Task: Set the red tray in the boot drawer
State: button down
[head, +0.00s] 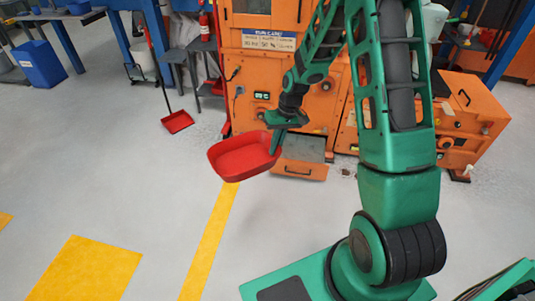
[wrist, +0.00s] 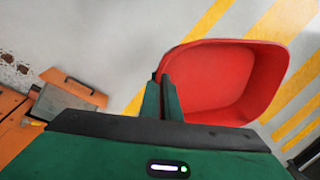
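My gripper (head: 276,140) is shut on the rim of the red tray (head: 240,156), which hangs in the air to the left of the fingers. In the wrist view the two green fingers (wrist: 160,96) pinch the near left wall of the red tray (wrist: 220,85); the tray looks empty. The boot drawer (head: 300,170) is a low orange-fronted drawer at the foot of the orange machine, pulled out, just right of and beyond the tray. It also shows at the left of the wrist view (wrist: 66,100), apart from the tray.
The orange machine (head: 262,75) stands behind the drawer. A red dustpan (head: 177,122) lies on the floor to the left, with stools and a blue bin (head: 39,64) farther off. Another orange unit (head: 472,110) stands right. The grey floor at front left is clear.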

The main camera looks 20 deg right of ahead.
aim_at(300, 155)
jog(key=u, duration=0.1)
jog(key=i, duration=1.15)
jog(key=z, duration=0.7)
jog(key=i, duration=0.6)
jog(key=z, duration=0.55)
